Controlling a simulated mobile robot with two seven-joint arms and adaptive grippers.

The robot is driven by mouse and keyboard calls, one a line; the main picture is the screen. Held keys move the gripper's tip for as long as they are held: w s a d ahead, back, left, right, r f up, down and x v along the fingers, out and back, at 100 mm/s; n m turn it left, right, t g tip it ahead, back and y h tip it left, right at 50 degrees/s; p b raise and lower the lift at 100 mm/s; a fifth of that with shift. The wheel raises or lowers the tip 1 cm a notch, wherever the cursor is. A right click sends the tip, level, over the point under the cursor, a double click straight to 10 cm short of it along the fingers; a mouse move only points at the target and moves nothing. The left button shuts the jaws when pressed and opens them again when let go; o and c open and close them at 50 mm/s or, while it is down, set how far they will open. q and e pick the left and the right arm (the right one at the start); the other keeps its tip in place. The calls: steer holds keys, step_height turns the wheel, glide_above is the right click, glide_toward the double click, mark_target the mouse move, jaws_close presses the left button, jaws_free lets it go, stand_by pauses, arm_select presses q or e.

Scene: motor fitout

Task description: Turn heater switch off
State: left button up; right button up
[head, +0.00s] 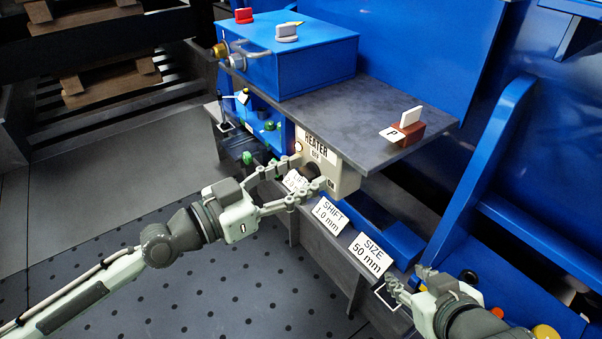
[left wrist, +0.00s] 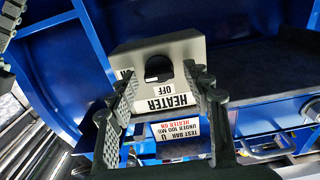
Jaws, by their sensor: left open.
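The heater switch box (head: 345,178) is a cream box under the grey shelf, labelled HEATER and OFF, with an ON label at its right. Its dark round knob (head: 311,171) faces my left gripper (head: 312,170). The gripper is open, its two fingertips on either side of the knob; I cannot tell whether they touch it. In the left wrist view, the box (left wrist: 193,50) and black knob (left wrist: 158,68) show between the fingers (left wrist: 163,82). The knob's exact setting is unclear. My right gripper (head: 408,278) is open and empty at the lower right.
A grey shelf (head: 380,115) overhangs the box and bears a blue case (head: 310,68) and a brown block (head: 408,130) with a P tag. SHIFT (head: 327,213) and SIZE (head: 371,254) cards stand on the ledge below. A blue frame (head: 500,190) rises at right.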

arm_select(q)
jaws_close()
